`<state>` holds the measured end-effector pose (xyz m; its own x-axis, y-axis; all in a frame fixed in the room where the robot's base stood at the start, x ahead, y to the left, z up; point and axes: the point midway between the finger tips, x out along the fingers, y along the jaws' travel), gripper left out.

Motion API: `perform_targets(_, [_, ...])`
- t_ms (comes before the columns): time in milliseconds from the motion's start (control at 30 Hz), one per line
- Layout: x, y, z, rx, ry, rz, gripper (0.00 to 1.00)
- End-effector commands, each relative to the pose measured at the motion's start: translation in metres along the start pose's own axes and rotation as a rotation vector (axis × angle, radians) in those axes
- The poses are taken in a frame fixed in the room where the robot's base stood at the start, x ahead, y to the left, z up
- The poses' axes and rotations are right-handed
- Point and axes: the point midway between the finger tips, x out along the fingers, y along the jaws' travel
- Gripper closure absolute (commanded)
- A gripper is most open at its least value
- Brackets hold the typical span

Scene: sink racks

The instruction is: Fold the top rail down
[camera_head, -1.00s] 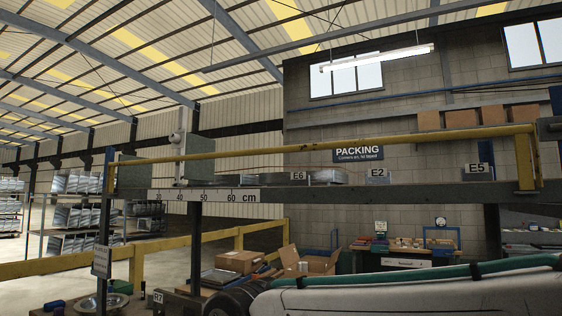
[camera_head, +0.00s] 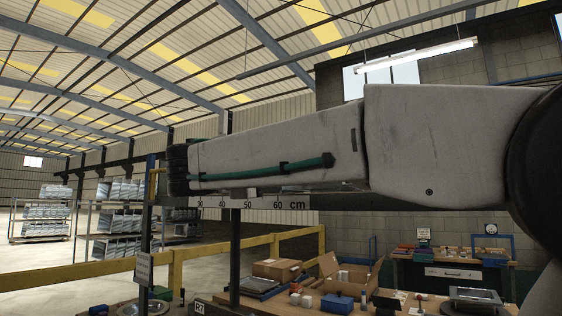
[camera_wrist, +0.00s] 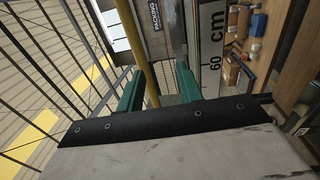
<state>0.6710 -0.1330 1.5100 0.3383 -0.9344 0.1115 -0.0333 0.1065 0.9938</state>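The yellow top rail (camera_wrist: 139,45) runs through the wrist view from the top down between my two green fingers. My gripper (camera_wrist: 158,88) is open, its fingers apart on either side of the rail in that picture. I cannot tell how far the rail lies beyond the fingertips, and no clear contact shows. In the head view my arm covers most of the rail, and only a small yellow piece (camera_head: 153,180) shows at the left. My gripper is hidden there behind my arm.
A shelf edge with a centimetre scale (camera_head: 247,203) runs below my arm; the scale also shows right of the fingers in the wrist view (camera_wrist: 211,50). Below are a yellow guard rail (camera_head: 225,250), an open cardboard box (camera_head: 350,277) and a bench with small items.

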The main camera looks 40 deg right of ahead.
Motion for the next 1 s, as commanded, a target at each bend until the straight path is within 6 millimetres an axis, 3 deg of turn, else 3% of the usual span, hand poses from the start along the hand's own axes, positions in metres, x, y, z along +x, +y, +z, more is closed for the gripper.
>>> perform_targets(133, [0.000,0.023,-0.011,0.005,-0.001,0.080,0.64])
perform_targets(600, [0.065,0.030,-0.011,0.004,-0.002,0.086,0.64])
perform_targets(1000, [0.074,0.030,-0.011,0.005,0.001,0.085,0.64])
